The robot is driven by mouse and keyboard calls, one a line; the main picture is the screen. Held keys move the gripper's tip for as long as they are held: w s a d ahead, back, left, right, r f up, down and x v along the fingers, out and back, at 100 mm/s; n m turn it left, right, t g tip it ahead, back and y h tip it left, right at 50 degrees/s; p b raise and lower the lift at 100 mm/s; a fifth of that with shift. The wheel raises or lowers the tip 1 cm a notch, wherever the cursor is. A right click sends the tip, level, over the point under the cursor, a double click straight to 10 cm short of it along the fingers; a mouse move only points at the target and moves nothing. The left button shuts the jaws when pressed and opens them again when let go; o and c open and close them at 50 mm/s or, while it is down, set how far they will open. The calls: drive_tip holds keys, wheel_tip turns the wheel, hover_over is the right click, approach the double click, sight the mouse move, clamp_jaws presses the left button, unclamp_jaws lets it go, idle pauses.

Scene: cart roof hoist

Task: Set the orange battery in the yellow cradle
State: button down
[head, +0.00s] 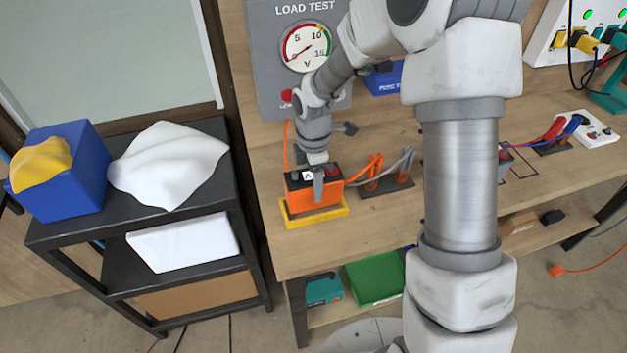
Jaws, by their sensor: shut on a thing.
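The orange battery (312,199), with a dark top and a white label marked A, is at the left end of the wooden bench. It appears to sit upright in or on the yellow cradle (318,219), whose front and side edges show below it. How fully it is seated I cannot tell. My gripper (318,177) comes down from above and is shut on the battery near its top. One finger shows against the battery's front face; the other is hidden.
Orange and grey clamps stand on a dark strip (385,190) right of the cradle. The load test meter (303,48) stands behind. A black cart (190,233) with a blue box (75,185) and white cloth (168,165) is left. A green bin (375,279) sits below.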

drive_tip(key=shift+f+b, duration=1.35)
drive_tip(key=shift+f, duration=0.5)
drive_tip(key=shift+c, duration=0.5)
unclamp_jaws()
drive_tip(key=shift+o, duration=0.5)
drive_tip(key=shift+s+f, duration=0.1)
wheel_tip(320, 180, up, 18)
drive_tip(key=p, duration=0.1)
drive_tip(key=shift+f, duration=0.15)
